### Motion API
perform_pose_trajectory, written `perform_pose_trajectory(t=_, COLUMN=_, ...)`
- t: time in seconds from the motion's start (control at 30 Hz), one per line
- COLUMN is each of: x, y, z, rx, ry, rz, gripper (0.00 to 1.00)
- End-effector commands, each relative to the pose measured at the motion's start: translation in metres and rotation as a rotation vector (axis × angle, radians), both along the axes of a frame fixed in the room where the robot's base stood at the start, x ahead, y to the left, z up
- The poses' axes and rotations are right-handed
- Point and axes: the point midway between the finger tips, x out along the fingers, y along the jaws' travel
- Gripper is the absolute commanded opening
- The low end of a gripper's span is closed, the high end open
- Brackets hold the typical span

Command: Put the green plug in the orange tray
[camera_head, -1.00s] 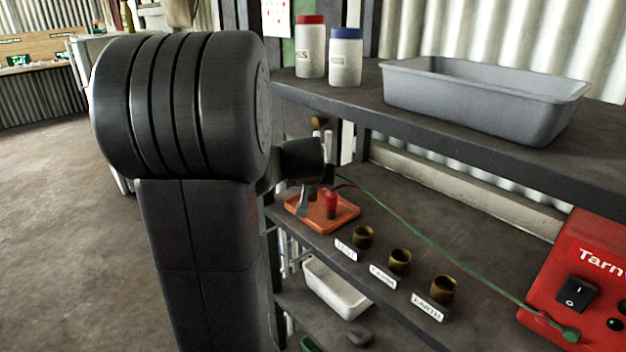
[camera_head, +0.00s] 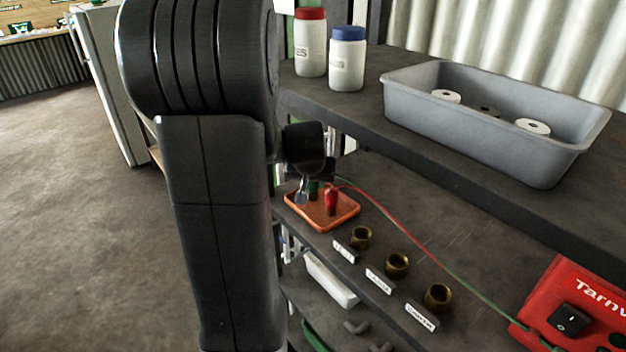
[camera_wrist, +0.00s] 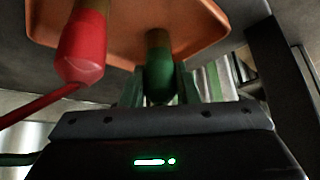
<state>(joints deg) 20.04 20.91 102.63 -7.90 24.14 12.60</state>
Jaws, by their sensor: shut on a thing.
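The orange tray (camera_head: 346,218) sits on the middle shelf; it also fills the top of the wrist view (camera_wrist: 215,25). A red plug (camera_head: 331,203) stands upright in the tray, its red lead running off right. In the wrist view the red plug (camera_wrist: 82,48) is left of my gripper (camera_wrist: 159,88). My gripper is shut on the green plug (camera_wrist: 159,72), brass end toward the tray. In the head view the green plug (camera_head: 314,188) is partly hidden by my gripper (camera_head: 308,190), over the tray. I cannot tell whether its tip touches the tray.
Several brass sockets (camera_head: 397,265) with white labels line the shelf's front edge. A red machine (camera_head: 575,305) stands at the right. The upper shelf above holds a grey bin (camera_head: 480,130) and two white jars (camera_head: 347,60). A white bin (camera_head: 332,282) is below.

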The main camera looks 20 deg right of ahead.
Motion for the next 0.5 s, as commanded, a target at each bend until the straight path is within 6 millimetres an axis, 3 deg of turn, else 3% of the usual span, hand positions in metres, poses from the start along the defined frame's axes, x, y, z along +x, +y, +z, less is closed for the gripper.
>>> perform_pose_trajectory(t=0.17, x=0.0002, y=-0.0001, z=-0.0034, rx=0.0, ry=-0.001, rz=0.0, gripper=0.05)
perform_pose_trajectory(t=0.2, x=0.0001, y=-0.0001, z=-0.0036, rx=0.0, ry=-0.001, rz=0.0, gripper=0.3)
perform_pose_trajectory(t=0.23, x=0.0002, y=-0.0001, z=-0.0025, rx=0.0, ry=-0.001, rz=0.0, gripper=0.36)
perform_pose_trajectory(t=0.5, x=0.0002, y=-0.0001, z=-0.002, rx=0.0, ry=-0.001, rz=0.0, gripper=0.37)
